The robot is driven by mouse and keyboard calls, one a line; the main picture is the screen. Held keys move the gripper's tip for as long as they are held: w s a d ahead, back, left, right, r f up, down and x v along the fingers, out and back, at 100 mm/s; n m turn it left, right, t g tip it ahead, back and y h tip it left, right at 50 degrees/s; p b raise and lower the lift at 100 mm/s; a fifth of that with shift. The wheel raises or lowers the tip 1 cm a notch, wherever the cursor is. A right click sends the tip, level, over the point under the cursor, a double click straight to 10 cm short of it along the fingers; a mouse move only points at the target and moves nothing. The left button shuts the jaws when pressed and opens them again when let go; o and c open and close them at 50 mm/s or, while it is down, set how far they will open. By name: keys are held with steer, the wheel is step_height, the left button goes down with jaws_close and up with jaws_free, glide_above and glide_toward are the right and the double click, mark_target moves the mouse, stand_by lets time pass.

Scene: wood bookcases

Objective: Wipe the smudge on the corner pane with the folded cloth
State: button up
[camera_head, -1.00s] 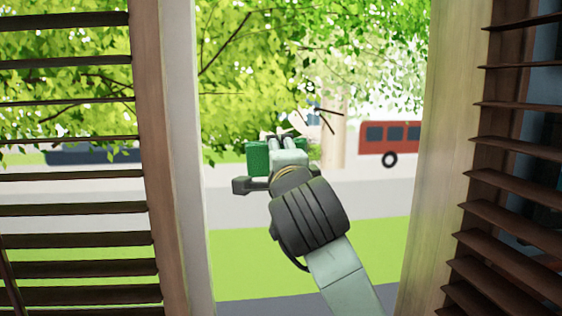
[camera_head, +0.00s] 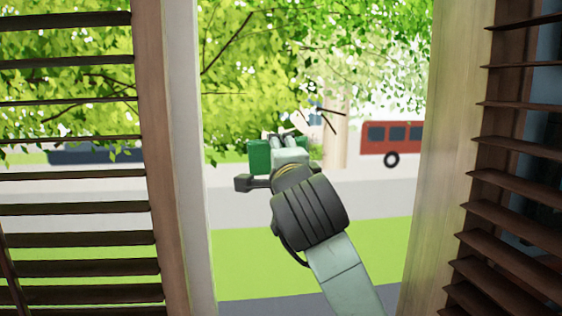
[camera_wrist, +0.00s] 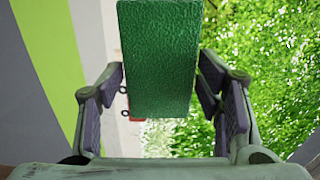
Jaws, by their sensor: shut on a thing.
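The folded cloth is a green, block-like piece (camera_head: 259,157) in the head view, at the far end of my arm. In the wrist view the cloth (camera_wrist: 158,50) fills the upper middle, between the two fingers. My gripper (camera_wrist: 162,85) is shut on it. In the head view my gripper (camera_head: 288,150) is seen from behind, in front of the bright opening. The pane cannot be made out clearly. Thin dark strokes (camera_head: 327,119) show just above and right of my gripper; I cannot tell whether they are the smudge or branches. Contact between cloth and glass cannot be judged.
A wooden post (camera_head: 441,150) stands right of the opening and a pale frame (camera_head: 184,150) left of it. Dark slats flank both sides, left (camera_head: 75,208) and right (camera_head: 510,177). Outside are trees, a road and a red bus (camera_head: 392,137).

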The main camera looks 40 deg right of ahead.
mark_target(328, 152)
steer(key=shift+w+d, duration=0.35)
steer(key=shift+w, duration=0.2)
steer(key=shift+s+d+b, duration=0.35)
steer(key=shift+s+d, duration=0.6)
steer(key=shift+d, duration=0.65)
steer(key=shift+s+d+b, duration=0.35)
steer(key=shift+s+d, duration=0.6)
steer(key=shift+d, duration=0.6)
steer(key=shift+s+d+b, duration=0.35)
steer(key=shift+s+d, duration=0.6)
steer(key=shift+d, duration=0.65)
steer(key=shift+s+f+b, duration=0.1)
steer(key=shift+b, duration=0.2)
steer(key=w+a+b, duration=0.1)
steer(key=w+a, duration=0.1)
steer(key=a, duration=0.1)
steer(key=w+a+b, duration=0.2)
steer(key=a, duration=0.1)
steer(key=w+a+b, duration=0.1)
steer(key=w+a, duration=0.1)
steer(key=a, duration=0.1)
steer(key=shift+a, duration=0.3)
steer(key=shift+s+b, duration=0.2)
steer(key=shift+b, duration=0.15)
